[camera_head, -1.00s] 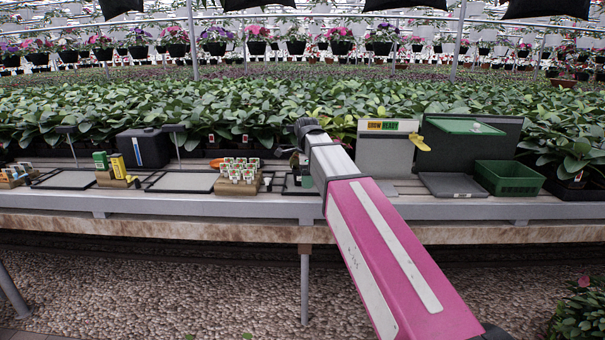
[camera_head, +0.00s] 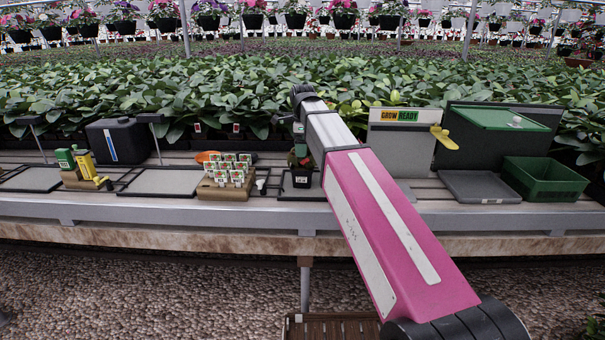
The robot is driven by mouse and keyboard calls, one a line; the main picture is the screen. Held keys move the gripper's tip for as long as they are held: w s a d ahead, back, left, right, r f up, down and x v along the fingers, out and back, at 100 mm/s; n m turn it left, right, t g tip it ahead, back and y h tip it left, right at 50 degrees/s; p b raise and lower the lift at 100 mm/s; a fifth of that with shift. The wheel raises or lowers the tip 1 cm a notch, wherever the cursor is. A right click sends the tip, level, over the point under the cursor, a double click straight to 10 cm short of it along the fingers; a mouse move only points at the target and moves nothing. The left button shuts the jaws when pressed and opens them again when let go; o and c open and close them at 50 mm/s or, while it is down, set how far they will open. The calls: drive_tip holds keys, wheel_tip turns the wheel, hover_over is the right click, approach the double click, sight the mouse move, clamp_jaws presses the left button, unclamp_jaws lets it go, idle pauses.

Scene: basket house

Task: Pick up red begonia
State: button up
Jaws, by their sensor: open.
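A small dark pot (camera_head: 302,178) with a pale label stands on the bench, on a dark tray. A little red and green shows above its rim, so it looks like the red begonia (camera_head: 303,163). My gripper (camera_head: 299,150) points down just above and behind the plant, at the end of my pink and white arm. The jaws are small and partly hidden by the arm, but they appear open, with nothing seen in them. I cannot tell whether the jaws are around the plant or only near it.
Left of the pot are a tan block (camera_head: 218,190) of white labels and an orange dish (camera_head: 207,157). Farther left are a black canister (camera_head: 118,141) and flat trays (camera_head: 165,181). Right are a "GROW READY" sign board (camera_head: 402,125), a grey tray (camera_head: 478,187) and a green bin (camera_head: 545,179).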

sight(302, 175)
wheel_tip(302, 175, down, 10)
drive_tip(key=shift+s+f, duration=0.15)
drive_tip(key=c, duration=0.8)
